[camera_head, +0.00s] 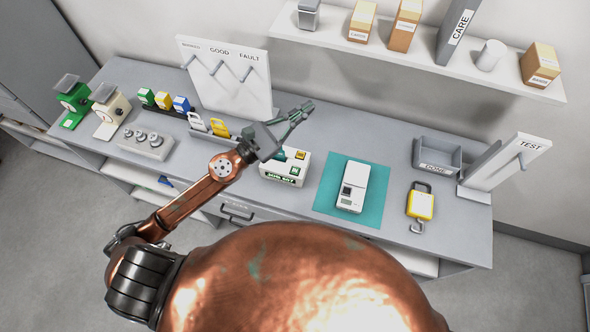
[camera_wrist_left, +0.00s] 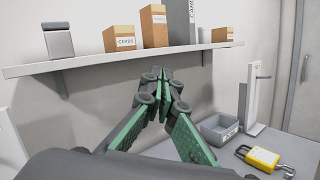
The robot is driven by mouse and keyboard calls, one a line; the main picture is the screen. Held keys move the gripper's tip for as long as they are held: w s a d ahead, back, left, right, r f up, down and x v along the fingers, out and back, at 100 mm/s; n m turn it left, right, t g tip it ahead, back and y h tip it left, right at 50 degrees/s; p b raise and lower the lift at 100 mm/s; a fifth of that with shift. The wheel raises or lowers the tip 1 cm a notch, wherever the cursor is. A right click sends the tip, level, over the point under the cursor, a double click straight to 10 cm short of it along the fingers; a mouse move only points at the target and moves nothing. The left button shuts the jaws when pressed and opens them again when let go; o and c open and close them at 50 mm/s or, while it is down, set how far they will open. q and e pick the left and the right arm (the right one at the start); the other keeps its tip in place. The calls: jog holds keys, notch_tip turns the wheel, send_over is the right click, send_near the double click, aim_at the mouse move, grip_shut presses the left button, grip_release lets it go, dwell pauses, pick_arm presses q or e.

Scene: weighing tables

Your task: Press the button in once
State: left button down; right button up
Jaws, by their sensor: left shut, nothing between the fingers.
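The box does not show in that view. My right gripper is not in view.
A white device (camera_head: 352,187) sits on a teal mat (camera_head: 327,195) right of the box. A yellow padlock (camera_head: 420,203) and grey tray (camera_head: 437,168) lie farther right. A GOOD/FAULT hook board (camera_head: 228,80) stands behind the arm. A shelf (camera_head: 420,62) with boxes overhangs the back.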

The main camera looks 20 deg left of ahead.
pick_arm(q)
jog(key=s+d+f+m+g, duration=0.3)
jog(key=d+f+m+g, duration=0.4)
jog(key=m, duration=0.8)
jog(key=w+a+f+m+g+y, duration=0.1)
jog(key=a+f+m+y, duration=0.4)
jog(key=a+f+m, duration=0.5)
notch_tip(320, 180, down, 3)
jog(key=shift+w+f+g+y, duration=0.15)
jog(key=shift+g+y, duration=0.25)
jog(key=shift+g, duration=0.5)
